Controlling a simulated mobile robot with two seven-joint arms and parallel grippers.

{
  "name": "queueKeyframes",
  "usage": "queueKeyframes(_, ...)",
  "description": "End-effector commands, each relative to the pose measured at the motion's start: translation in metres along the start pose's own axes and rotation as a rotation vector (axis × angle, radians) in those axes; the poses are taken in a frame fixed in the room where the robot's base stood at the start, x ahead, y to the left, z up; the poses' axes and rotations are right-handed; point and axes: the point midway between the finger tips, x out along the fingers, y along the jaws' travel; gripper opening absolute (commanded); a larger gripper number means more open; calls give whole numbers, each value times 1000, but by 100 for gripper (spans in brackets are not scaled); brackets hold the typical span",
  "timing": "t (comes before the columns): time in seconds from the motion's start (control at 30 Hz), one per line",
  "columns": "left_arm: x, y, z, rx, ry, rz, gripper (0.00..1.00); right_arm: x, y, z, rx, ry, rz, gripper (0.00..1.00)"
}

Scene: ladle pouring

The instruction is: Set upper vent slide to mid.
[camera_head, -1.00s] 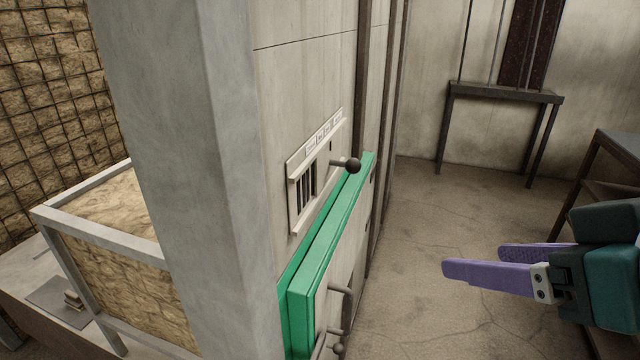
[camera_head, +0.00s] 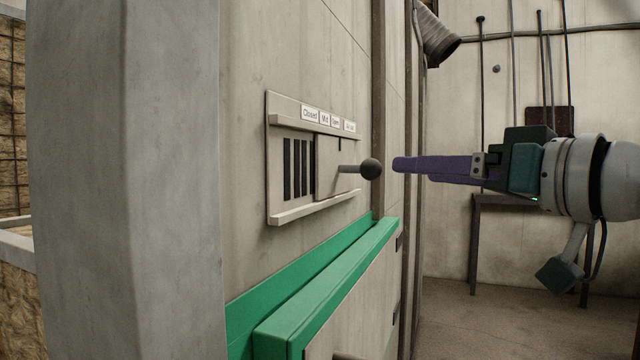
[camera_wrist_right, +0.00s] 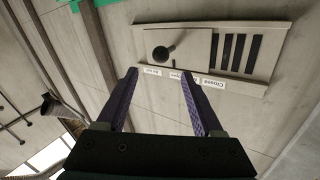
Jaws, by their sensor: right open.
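The upper vent slide is a flat plate (camera_head: 332,182) between two rails on the wall panel, with a dark round knob (camera_head: 371,169) on a short stem. Dark slots (camera_head: 298,168) show open to the left of the plate. Labels above read Closed (camera_head: 310,114), Mid (camera_head: 325,118) and Open (camera_head: 336,121), with a further one to the right that is hard to read. My right gripper (camera_head: 396,164) is open, its purple fingers pointing at the knob from the right. In the right wrist view the knob (camera_wrist_right: 160,53) lies ahead of the open fingers (camera_wrist_right: 159,80), apart from them. My left gripper is not in view.
A green ledge (camera_head: 330,290) juts out below the vent. A grey corner column (camera_head: 125,180) stands at left. A dark vertical post (camera_head: 378,110) runs right of the vent. A table (camera_head: 475,240) stands by the back wall, with open floor before it.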

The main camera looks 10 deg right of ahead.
Motion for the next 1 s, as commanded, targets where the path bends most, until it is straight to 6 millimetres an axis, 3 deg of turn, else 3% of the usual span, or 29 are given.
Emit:
queueKeyframes(0.3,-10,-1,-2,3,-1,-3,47,56,-1,-3,-1,1,0,68)
queueKeyframes(0.5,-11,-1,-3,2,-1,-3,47,79,-1,-1,-1,-1,-1,68)
queueKeyframes(0.93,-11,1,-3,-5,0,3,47,87,-1,0,-4,-2,-1,68)
queueKeyframes(1.0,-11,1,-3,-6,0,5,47,87,-1,0,-4,-2,-1,62)
